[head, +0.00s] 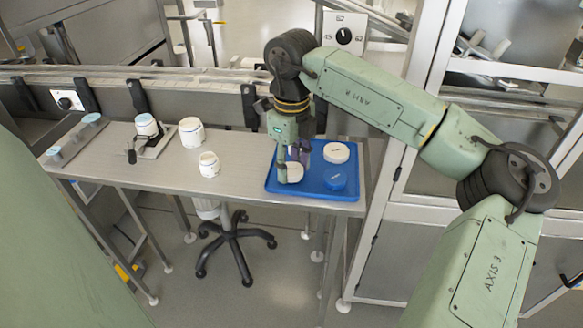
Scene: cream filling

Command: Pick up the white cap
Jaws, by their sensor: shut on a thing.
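My gripper (288,166) reaches down over the left part of the blue tray (321,196). It is shut on a white cap (295,174), which shows at its fingertips, partly covered by them. I cannot tell whether this cap touches the tray floor or is just above it. A second, larger white cap or lid (336,152) lies at the back right of the tray, apart from the gripper. A blue cap (334,178) lies in front of that one.
Two open white jars (191,132) (209,164) stand mid-table. Another jar (146,125) with a pale blue top stands on a metal fixture further left. The steel table (240,160) has free room left of the tray. A conveyor rail (170,80) runs behind; a metal frame stands right.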

